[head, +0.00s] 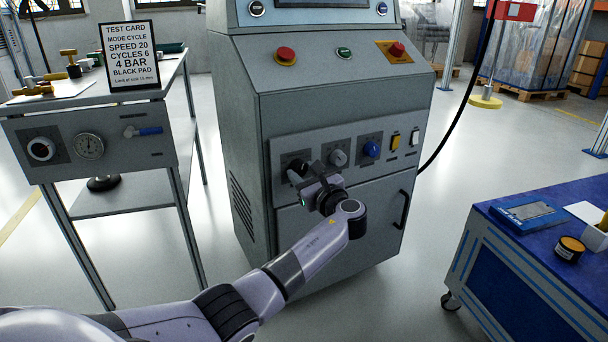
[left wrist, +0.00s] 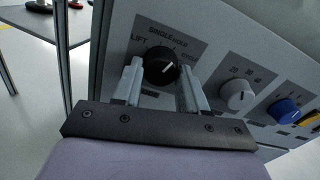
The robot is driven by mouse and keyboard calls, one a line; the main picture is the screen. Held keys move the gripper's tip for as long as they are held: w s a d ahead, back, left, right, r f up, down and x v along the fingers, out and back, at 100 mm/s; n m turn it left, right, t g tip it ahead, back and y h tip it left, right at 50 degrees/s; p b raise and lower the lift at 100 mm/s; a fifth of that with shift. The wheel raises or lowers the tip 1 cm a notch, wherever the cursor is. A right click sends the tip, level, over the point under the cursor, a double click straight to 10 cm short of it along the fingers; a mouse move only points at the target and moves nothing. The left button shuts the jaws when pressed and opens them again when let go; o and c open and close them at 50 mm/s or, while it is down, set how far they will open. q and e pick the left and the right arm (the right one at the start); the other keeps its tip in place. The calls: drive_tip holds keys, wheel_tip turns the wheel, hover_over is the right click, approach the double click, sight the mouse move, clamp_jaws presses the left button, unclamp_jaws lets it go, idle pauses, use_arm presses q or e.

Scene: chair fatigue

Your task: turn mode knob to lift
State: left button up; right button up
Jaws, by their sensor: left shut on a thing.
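The black mode knob (left wrist: 160,65) sits on the cabinet's grey control panel, with labels LIFT on its left, SINGLE and HOLD above and CYCLE on its right. Its white pointer line slants up and to the right, away from LIFT. My left gripper (left wrist: 161,85) has one finger on each side of the knob and is shut on it. In the head view my left gripper (head: 305,175) reaches the left end of the control row and partly hides the knob. My right gripper is not in view.
A grey knob (head: 338,157), a blue knob (head: 371,149) and a yellow switch (head: 395,142) sit right of the mode knob. A door handle (head: 403,209) is below. A test card (head: 130,55) stands on the left bench; a blue-topped cart (head: 560,190) is at right.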

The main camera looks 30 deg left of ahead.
use_arm(q)
drive_tip(key=n, duration=0.6)
drive_tip(key=shift+n+b, duration=0.3)
drive_tip(key=shift+b, duration=0.1)
drive_tip(key=shift+n, duration=0.9)
drive_tip(key=n+b, duration=0.1)
drive_tip(key=n, duration=0.2)
drive_tip(key=shift+n, duration=0.3)
drive_tip(key=shift+w+d+n+b, duration=0.1)
drive_tip(key=shift+n+b, duration=0.3)
drive_tip(key=shift+n, duration=1.5)
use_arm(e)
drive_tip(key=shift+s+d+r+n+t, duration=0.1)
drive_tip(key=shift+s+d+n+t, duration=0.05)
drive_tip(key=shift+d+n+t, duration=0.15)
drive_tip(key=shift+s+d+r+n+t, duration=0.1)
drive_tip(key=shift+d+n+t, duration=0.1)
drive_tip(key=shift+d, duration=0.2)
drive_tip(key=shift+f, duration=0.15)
use_arm(q)
drive_tip(key=o, duration=1)
drive_tip(key=shift+r, duration=0.1)
